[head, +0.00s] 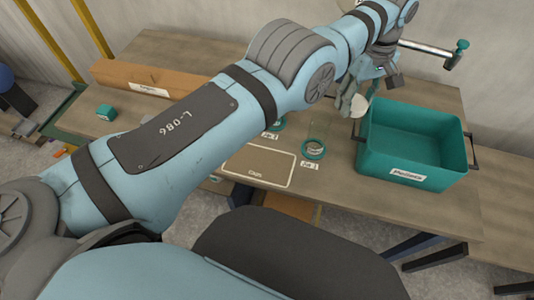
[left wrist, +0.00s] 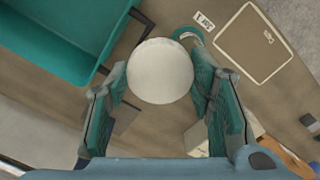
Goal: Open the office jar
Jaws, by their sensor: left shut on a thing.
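My left gripper (head: 357,102) is shut on a round white lid-like piece (head: 361,106). In the left wrist view the white piece (left wrist: 160,71) sits between the two teal fingers (left wrist: 165,92). The gripper is above the table, just left of the teal bin. A clear jar (head: 316,140) with a teal ring at its base stands on the table, lower left of the gripper and apart from it. Its teal ring (left wrist: 188,32) shows partly behind the white piece in the wrist view. A second teal ring (head: 279,124) is partly hidden by my left arm. My right gripper is out of view.
A teal open bin (head: 412,165) stands right of the jar and looks empty. A tan mat (head: 258,168) lies left of the jar. A wooden box (head: 150,80) and a teal block (head: 105,112) are at the left. A metal rod (head: 425,47) sticks out behind the bin.

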